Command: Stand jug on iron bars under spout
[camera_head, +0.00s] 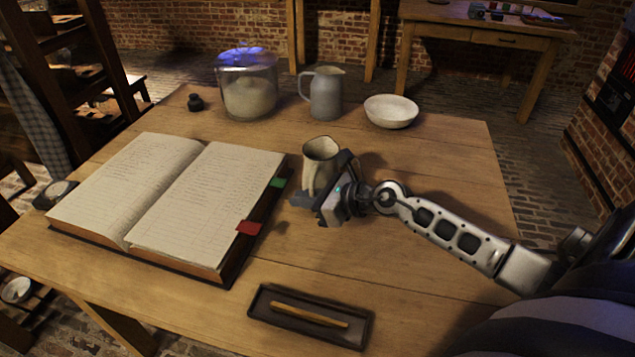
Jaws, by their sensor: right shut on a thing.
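A small cream jug (321,152) with an open mouth is in the middle of the wooden table, just right of the open book. My right gripper (318,192) is shut on the jug from its near right side and hides part of its lower body. I cannot tell whether the jug touches the table or is held just above it. A grey-blue pitcher (326,95) with a handle stands at the back of the table. No iron bars or spout can be clearly made out. My left gripper is not in view.
The open book (165,195) fills the table's left. A dark tray (262,303) with a stick lies in front. The table's right side is clear beyond my arm.

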